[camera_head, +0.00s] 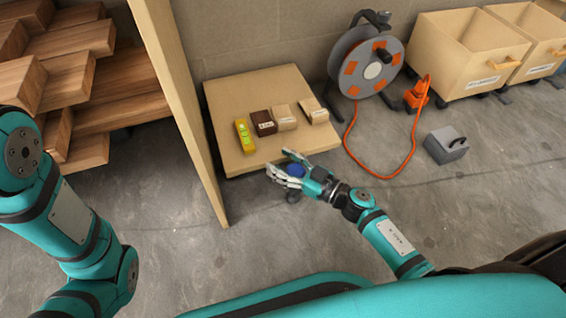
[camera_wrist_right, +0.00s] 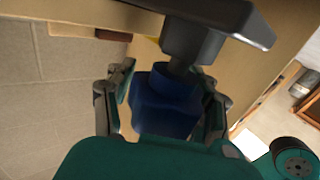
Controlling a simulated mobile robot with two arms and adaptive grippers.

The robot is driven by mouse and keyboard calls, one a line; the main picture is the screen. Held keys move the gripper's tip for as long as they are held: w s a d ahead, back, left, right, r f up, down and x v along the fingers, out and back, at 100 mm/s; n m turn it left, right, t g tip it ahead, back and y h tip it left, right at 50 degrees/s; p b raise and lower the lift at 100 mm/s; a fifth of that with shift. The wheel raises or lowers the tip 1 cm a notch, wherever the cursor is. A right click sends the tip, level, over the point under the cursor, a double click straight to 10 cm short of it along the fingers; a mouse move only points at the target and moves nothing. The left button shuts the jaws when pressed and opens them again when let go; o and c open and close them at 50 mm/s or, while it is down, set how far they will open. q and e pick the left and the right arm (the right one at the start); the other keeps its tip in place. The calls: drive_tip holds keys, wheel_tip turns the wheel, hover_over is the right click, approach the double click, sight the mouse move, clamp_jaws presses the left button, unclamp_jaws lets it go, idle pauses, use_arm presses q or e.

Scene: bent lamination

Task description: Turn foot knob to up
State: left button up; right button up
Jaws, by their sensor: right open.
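The foot knob (camera_head: 296,170) is blue and sits at the front corner of a low wooden table (camera_head: 225,110). In the right wrist view the blue knob (camera_wrist_right: 165,105) shows large, joined to a dark grey stem and flat foot (camera_wrist_right: 215,25). My right gripper (camera_head: 279,162) is open, with its fingers on either side of the knob. I cannot tell whether the fingers touch it. The palm side hides part of the knob. My left arm (camera_head: 70,215) is at the left edge of the head view; its gripper is out of view.
On the table lie a yellow level (camera_head: 245,135), a dark block (camera_head: 263,122) and light blocks (camera_head: 284,117). A tall wooden panel (camera_head: 185,100) stands left of it. A cable reel (camera_head: 368,65), orange cable (camera_head: 385,177) and grey box (camera_head: 446,145) are on the right.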

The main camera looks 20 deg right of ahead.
drive_tip(key=shift+a, duration=0.1)
clamp_jaws()
drive_tip(key=shift+s+f, duration=0.1)
drive_tip(key=shift+f, duration=0.05)
idle(0.6)
